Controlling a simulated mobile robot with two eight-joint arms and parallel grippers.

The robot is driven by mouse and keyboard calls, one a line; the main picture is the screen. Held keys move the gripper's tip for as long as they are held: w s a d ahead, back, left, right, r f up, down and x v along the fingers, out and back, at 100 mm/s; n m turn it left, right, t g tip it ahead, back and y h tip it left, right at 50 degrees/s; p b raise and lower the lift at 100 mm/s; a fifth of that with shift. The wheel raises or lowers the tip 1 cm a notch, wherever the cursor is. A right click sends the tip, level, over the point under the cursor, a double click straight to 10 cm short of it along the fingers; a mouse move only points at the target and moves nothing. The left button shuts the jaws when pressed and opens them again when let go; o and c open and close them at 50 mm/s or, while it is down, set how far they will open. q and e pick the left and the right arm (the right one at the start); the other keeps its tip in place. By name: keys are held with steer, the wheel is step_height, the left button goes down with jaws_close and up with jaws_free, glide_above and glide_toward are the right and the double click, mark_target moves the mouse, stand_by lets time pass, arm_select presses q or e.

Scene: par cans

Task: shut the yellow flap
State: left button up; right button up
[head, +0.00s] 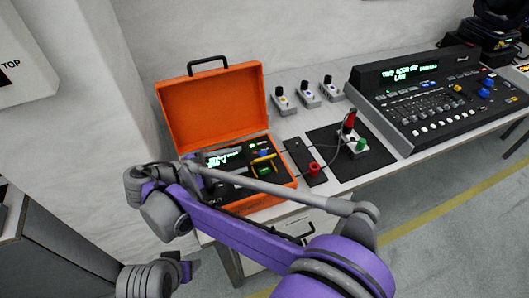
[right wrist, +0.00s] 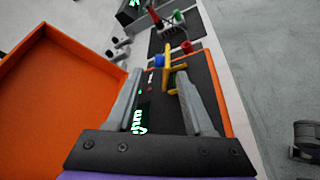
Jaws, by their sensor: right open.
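The yellow flap (head: 263,160) is on the dark panel inside the open orange case (head: 210,105). It appears raised, with a green part just below it in the head view. In the right wrist view the yellow flap (right wrist: 167,56) stands up from the panel, seen nearly edge-on, just beyond the fingertips. My right gripper (right wrist: 160,78) is open and empty over the panel, its fingers on either side of the line to the flap. In the head view my own arm partly covers this gripper and the case's front left.
The raised lid stands behind the panel. Right of the case are a dark strip with a red knob (head: 314,168) and a black mat (head: 375,160) with a small switch box. Several small boxes stand behind; a mixing console (head: 440,98) fills the right.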

mark_target(262, 154)
steer(key=x, duration=0.9)
steer(key=shift+d, duration=0.2)
jaws_close()
